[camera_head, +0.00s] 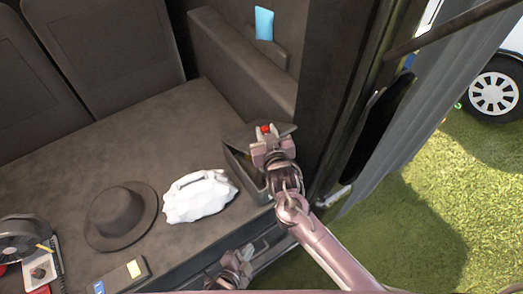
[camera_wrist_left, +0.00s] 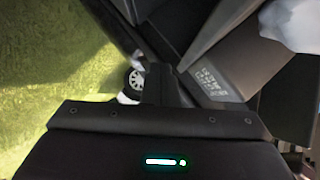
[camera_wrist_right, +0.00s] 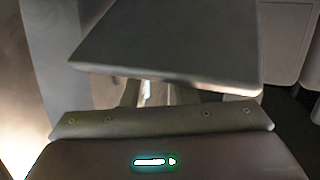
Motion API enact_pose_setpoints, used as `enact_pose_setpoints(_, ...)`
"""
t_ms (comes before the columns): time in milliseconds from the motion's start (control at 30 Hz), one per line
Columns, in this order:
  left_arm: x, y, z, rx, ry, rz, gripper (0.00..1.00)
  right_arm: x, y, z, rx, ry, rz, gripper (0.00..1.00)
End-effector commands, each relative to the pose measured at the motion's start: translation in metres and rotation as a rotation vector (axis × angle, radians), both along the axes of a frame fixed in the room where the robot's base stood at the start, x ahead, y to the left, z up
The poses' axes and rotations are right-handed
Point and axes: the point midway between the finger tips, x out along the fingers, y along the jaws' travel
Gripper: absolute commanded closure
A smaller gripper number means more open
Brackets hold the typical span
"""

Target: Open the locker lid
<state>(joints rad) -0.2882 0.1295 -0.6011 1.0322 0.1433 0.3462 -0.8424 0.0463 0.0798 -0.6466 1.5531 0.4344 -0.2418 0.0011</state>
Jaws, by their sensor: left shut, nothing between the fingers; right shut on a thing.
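The locker (camera_head: 240,178) is a dark grey box at the right end of the seat bench in the head view. Its lid (camera_head: 284,129) looks raised, with a dark gap at its left side; how far it is open is hard to tell. My right gripper (camera_head: 267,137) is shut on the lid and partly covers it. In the right wrist view the lid (camera_wrist_right: 170,42) is a flat grey panel just beyond the fingers. My left gripper (camera_head: 236,264) is shut and empty, low in front of the bench, below the locker.
A crumpled white cloth (camera_head: 200,195) lies left of the locker. A dark hat (camera_head: 121,216) and a dark box (camera_head: 121,276) are farther left. A blue item (camera_head: 264,23) is on the wall pocket. The door frame stands close right of my right arm, with grass (camera_head: 470,200) outside.

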Motion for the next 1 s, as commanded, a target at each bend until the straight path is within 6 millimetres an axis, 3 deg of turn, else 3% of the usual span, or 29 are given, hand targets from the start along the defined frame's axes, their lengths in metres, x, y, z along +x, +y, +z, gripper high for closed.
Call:
enact_pose_setpoints(33,0.022,-0.005,0.023,0.062,-0.141,-0.081,1.00,0.001,0.000,0.004,0.004,-0.009,-0.001,1.00)
enact_pose_setpoints(200,0.080,-0.007,0.089,0.348,-0.621,-0.313,1.00,0.001,0.000,0.004,0.003,-0.008,-0.002,1.00)
enact_pose_setpoints(433,0.127,0.006,0.157,0.724,-1.150,-0.472,1.00,0.001,0.000,0.003,0.003,-0.007,-0.002,1.00)
enact_pose_setpoints(600,0.140,0.012,0.183,0.883,-1.360,-0.501,1.00,0.001,0.000,0.003,0.002,-0.006,-0.002,1.00)
enact_pose_setpoints(733,0.145,0.011,0.190,0.927,-1.418,-0.505,1.00,0.001,0.000,0.003,0.002,-0.006,-0.002,1.00)
enact_pose_setpoints(1000,0.173,-0.020,0.200,0.930,-1.424,-0.502,1.00,0.001,0.000,0.002,0.002,-0.004,-0.001,1.00)
